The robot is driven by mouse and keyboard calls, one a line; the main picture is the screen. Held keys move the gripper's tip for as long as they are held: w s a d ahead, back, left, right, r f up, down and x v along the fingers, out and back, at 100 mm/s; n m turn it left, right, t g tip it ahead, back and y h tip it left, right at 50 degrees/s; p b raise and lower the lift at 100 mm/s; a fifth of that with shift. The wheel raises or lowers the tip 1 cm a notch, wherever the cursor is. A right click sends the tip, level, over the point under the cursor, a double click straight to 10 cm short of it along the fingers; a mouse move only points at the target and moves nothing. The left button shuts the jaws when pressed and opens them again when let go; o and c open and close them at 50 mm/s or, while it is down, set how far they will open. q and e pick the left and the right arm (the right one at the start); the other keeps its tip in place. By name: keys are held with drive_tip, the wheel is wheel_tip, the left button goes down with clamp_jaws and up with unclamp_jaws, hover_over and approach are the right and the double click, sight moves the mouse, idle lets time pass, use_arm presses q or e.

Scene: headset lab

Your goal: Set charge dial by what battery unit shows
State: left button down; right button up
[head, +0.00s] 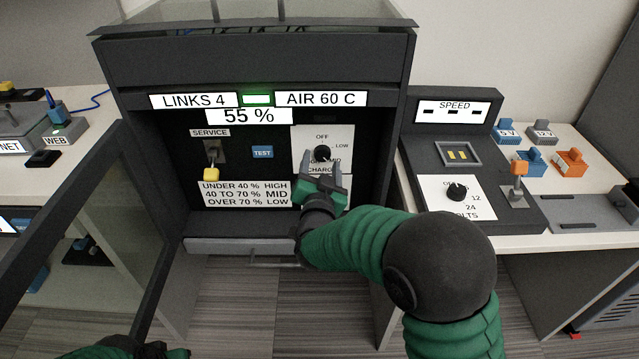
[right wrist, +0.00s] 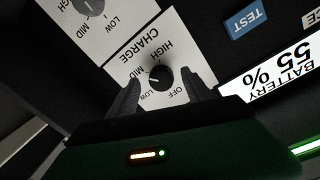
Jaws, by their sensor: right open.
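The battery unit's display (head: 249,116) reads 55 %. A chart (head: 246,194) below it gives under 40 % HIGH, 40 to 70 % MID, over 70 % LOW. The charge dial (head: 322,152) is a black knob on a white plate marked OFF, LOW, MID and HIGH. It also shows in the right wrist view (right wrist: 160,77), its light mark towards the LOW and MID side; I cannot tell exactly which. My right gripper (head: 321,166) is open, its fingers on either side of the dial, contact unclear. My left gripper (head: 150,349) is partly cut off at the bottom left.
A second dial (right wrist: 92,6) lies beside the charge plate. A blue TEST button (head: 262,152) and a yellow-tipped service lever (head: 211,172) are left of the dial. An open glass door (head: 108,215) stands at left. A speed console (head: 458,150) stands at right.

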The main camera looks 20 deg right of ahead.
drive_tip(key=p+v, duration=0.4)
drive_tip(key=v, duration=1.1)
drive_tip(key=shift+s, duration=0.15)
